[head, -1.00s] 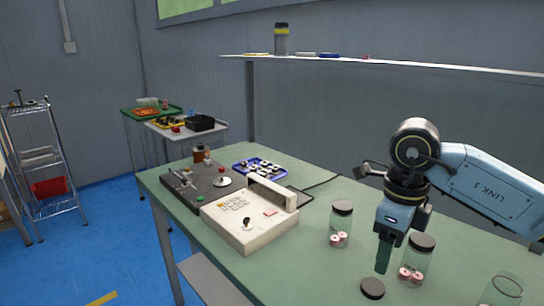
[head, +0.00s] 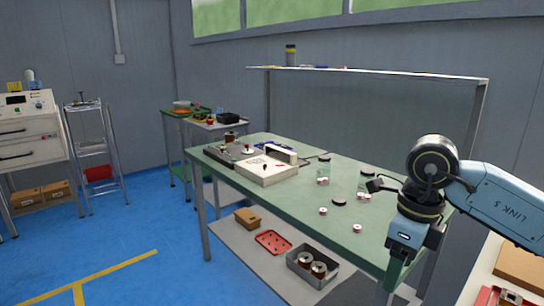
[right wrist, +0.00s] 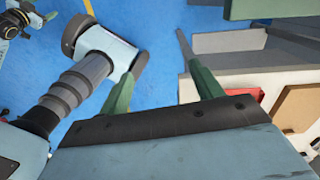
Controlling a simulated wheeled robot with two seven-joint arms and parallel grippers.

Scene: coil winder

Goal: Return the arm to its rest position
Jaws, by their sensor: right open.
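My right arm comes in from the right in the head view, bent, with its gripper (head: 394,274) pointing down. The gripper appears in front of the right end of the green workbench (head: 290,205). The right wrist view shows its two green fingers (right wrist: 163,85) spread apart with nothing between them, over blue floor. My left gripper is not in the head view. Pale blue arm links at the left of the right wrist view look like my own.
The bench holds a winder (head: 265,171), jars (head: 323,173), a dark lid (head: 339,201) and small spools (head: 357,228). Its lower shelf holds a red tray (head: 273,242) and a grey bin (head: 312,267). Another table (head: 490,275) stands at lower right. Blue floor (head: 160,235) is open at left.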

